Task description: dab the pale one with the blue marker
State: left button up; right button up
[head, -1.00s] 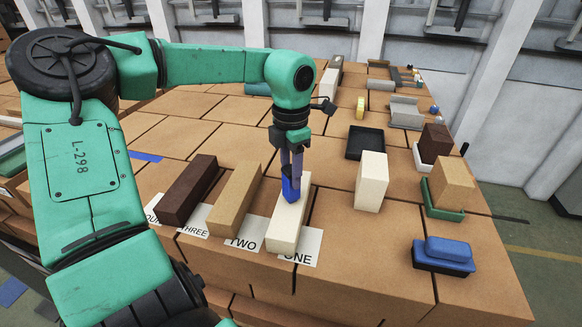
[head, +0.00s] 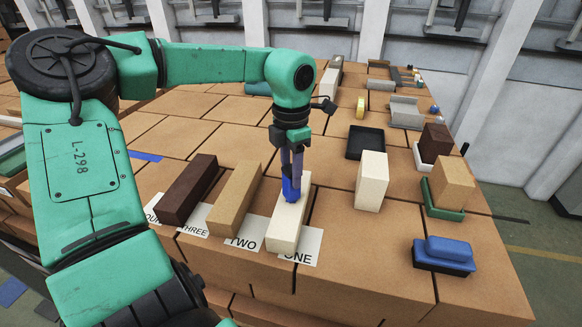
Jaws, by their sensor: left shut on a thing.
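The pale brick (head: 284,232) lies lengthwise on the card marked ONE (head: 308,249). My left gripper (head: 291,172) is above the brick, pointing down, shut on the blue marker (head: 290,189). The marker's lower end meets the brick's top face in the picture; I cannot tell for sure whether it touches. Left of it a tan brick (head: 235,200) lies by the card TWO (head: 243,243) and a dark brown brick (head: 188,191) by the card THREE. Another pale block (head: 371,182) stands upright to the right. My right gripper is not in view.
A blue block on a dark base (head: 443,255) sits at the front right. A tan block (head: 450,184) stands in a green tray (head: 442,212), with a dark brown block (head: 435,142) behind. A black tray (head: 365,143) lies further back. The front middle of the brick surface is clear.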

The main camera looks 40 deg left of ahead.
pick_arm(q)
jog(key=shift+r+p, duration=2.6)
jog(key=shift+r, duration=0.95)
jog(key=shift+f, duration=0.1)
jog(key=shift+f, duration=0.1)
